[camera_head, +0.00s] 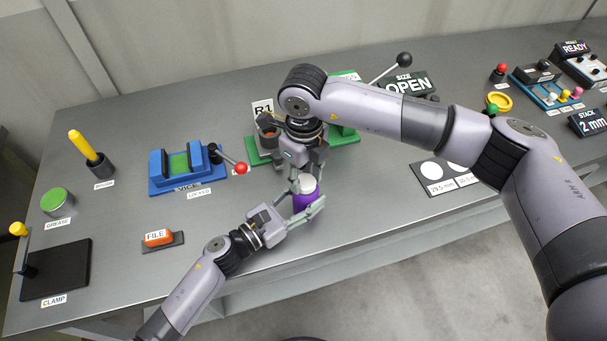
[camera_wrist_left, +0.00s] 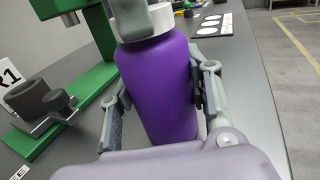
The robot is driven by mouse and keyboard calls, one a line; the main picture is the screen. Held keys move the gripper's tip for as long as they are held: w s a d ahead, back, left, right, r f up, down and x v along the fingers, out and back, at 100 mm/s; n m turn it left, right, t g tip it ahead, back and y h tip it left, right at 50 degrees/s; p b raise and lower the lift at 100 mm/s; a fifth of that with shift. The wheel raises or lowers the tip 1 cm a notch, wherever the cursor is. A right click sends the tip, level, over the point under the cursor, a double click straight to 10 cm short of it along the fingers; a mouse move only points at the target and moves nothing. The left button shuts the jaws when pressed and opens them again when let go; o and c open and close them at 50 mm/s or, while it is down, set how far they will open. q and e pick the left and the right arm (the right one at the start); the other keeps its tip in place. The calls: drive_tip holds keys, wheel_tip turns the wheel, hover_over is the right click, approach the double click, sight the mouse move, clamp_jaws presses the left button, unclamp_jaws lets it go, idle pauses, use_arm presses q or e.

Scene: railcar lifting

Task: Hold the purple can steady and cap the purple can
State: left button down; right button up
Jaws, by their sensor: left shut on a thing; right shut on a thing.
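The purple can (camera_head: 301,203) stands upright near the front edge of the grey bench; it fills the middle of the left wrist view (camera_wrist_left: 160,88). My left gripper (camera_head: 307,206) is shut around the can's body, one finger on each side, as the left wrist view also shows (camera_wrist_left: 158,95). A white cap (camera_head: 307,185) sits at the can's top. My right gripper (camera_head: 306,177) comes down from above and is shut on the cap. A finger hides part of the cap (camera_wrist_left: 178,22) in the left wrist view. I cannot tell whether the cap is fully seated.
Behind the can stands a green stand (camera_head: 345,137) marked R1. A blue vise (camera_head: 178,168) with a red-knobbed lever lies to the left. An orange file block (camera_head: 158,239) and a green-topped grease tin (camera_head: 57,202) are farther left. A hole gauge card (camera_head: 432,173) lies right, partly behind my right arm.

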drive_tip(key=m, duration=0.6)
drive_tip(key=shift+d, duration=0.15)
drive_tip(key=m, duration=0.4)
drive_tip(key=shift+w, duration=0.1)
drive_tip(key=o, duration=0.9)
drive_tip(key=shift+r, duration=0.1)
wheel_tip(320, 180, up, 12)
drive_tip(key=shift+f, duration=0.1)
use_arm(q)
drive_tip(key=c, duration=0.8)
unclamp_jaws()
drive_tip(key=shift+o, duration=0.2)
use_arm(e)
drive_tip(key=shift+d, duration=0.1)
use_arm(q)
drive_tip(key=shift+s+a, duration=0.1)
